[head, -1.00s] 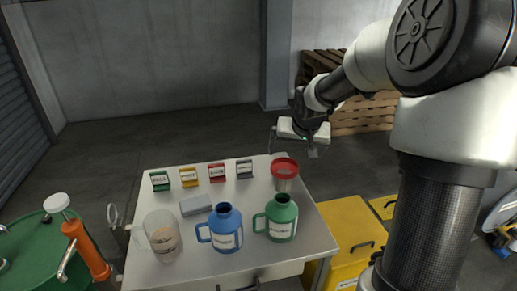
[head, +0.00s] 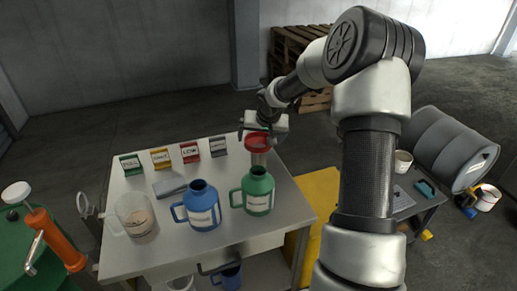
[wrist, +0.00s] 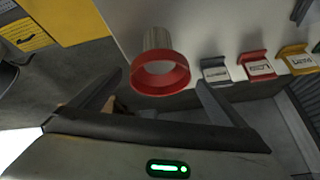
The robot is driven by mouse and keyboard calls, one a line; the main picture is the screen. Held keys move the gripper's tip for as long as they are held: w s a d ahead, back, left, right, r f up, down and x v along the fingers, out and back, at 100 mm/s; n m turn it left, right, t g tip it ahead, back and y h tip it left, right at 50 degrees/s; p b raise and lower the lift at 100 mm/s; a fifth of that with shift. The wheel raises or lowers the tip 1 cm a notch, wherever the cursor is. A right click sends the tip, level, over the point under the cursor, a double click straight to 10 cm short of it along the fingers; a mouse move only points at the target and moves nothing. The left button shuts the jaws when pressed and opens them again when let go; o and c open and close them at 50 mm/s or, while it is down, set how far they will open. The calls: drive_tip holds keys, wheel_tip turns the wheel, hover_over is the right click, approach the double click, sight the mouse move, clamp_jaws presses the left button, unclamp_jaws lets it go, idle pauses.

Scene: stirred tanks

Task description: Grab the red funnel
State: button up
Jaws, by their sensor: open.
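The red funnel (head: 258,142) has a wide red rim and stands at the back right corner of the table, on a clear greyish container (head: 259,159). In the wrist view the funnel (wrist: 160,82) shows its round rim, with the greyish body beyond it. My gripper (head: 262,131) is just behind and above the funnel in the head view. In the wrist view my gripper (wrist: 160,80) is open, one finger on each side of the rim. Nothing is held. I cannot tell whether the fingers are level with the rim.
A green jug (head: 258,192), a blue jug (head: 201,206) and a clear jug (head: 134,215) stand at the table's front. Several coloured labelled stands line its back edge, including a grey one (head: 218,147). A grey block (head: 169,185) lies mid-table. A drum (head: 440,150) lies right.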

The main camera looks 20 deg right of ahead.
sight(259, 142)
drive_tip(key=x, duration=0.4)
drive_tip(key=shift+w+f, duration=0.1)
drive_tip(key=shift+f, duration=0.1)
drive_tip(key=c, duration=1)
